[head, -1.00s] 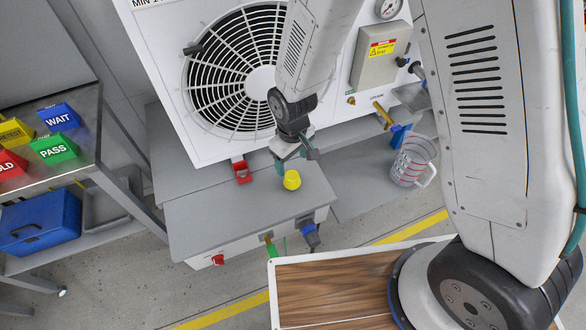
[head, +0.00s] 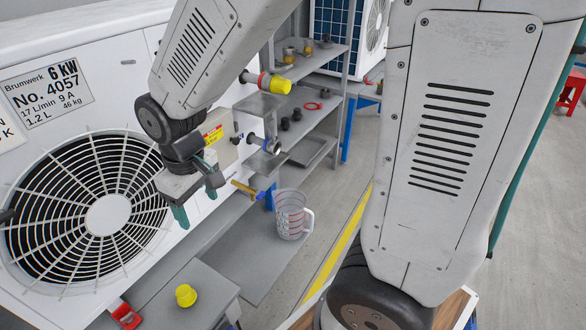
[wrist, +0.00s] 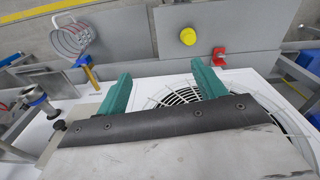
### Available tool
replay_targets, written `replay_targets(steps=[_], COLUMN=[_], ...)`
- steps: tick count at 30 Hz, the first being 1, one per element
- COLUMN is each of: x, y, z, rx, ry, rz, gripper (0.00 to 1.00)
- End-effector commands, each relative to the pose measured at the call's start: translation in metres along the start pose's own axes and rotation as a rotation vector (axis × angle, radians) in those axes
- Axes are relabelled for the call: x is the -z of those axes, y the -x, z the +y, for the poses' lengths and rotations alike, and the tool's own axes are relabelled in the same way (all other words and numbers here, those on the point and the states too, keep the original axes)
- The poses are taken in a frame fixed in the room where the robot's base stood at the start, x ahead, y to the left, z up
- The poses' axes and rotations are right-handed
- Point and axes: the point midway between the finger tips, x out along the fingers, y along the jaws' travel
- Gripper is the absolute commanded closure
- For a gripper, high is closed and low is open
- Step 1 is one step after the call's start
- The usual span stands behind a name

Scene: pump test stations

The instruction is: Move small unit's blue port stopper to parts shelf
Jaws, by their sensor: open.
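A grey shelf (head: 330,62) with small parts stands at the back.
The large white unit (head: 100,60) fills the left. Its side has a yellow-capped port (head: 275,83), another pipe port (head: 262,145) and a brass valve (head: 245,188). A measuring jug (head: 291,215) stands on the low grey bench (head: 250,255).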

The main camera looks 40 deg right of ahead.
Motion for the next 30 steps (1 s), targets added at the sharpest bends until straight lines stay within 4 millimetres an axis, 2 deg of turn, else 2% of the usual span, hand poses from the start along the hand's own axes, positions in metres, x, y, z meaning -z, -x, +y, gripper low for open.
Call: replay_targets(steps=[1, 6, 10, 15, 18, 21, 30], x=[-0.015, -0.072, -0.119, -0.167, -0.182, -0.190, -0.191], y=[0.023, 0.079, 0.109, 0.130, 0.136, 0.137, 0.138], z=[0.010, 0.031, 0.038, 0.038, 0.037, 0.037, 0.037], rx=[-0.004, -0.012, -0.020, -0.027, -0.029, -0.030, -0.030], ry=[-0.043, -0.169, -0.262, -0.351, -0.381, -0.394, -0.395], rz=[0.018, 0.038, 0.052, 0.063, 0.065, 0.065, 0.064], gripper=[0.31, 0.31, 0.31, 0.31, 0.31, 0.31, 0.31])
